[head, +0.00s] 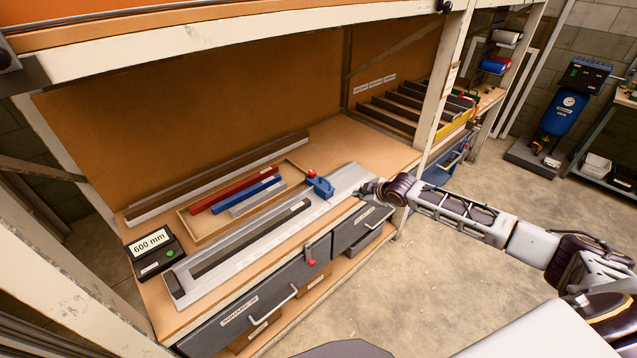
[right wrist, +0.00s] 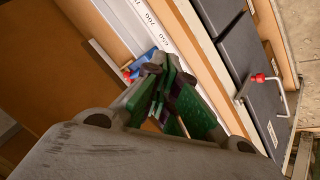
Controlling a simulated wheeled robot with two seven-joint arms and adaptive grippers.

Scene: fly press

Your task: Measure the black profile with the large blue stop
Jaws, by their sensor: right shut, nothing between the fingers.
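The black profile (head: 240,245) lies lengthwise on the grey measuring rail (head: 262,246) on the bench. The large blue stop (head: 321,187), with a red knob (head: 311,173) on top, sits on the rail near the profile's right end; whether they touch I cannot tell. The display box (head: 152,250) at the rail's left end reads 600 mm. My right gripper (head: 368,188) is right of the stop, over the rail's right end, apart from it. In the right wrist view its fingers (right wrist: 165,88) are shut and empty, partly hiding the stop (right wrist: 142,64). My left gripper is out of view.
A shallow wooden tray (head: 186,226) behind the rail holds red, blue and grey profiles. Long bars (head: 222,176) lie along the back. A slotted rack (head: 405,112) stands at the far right. Drawers with handles (head: 281,304) and a red clamp-like part (head: 311,257) are at the front edge.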

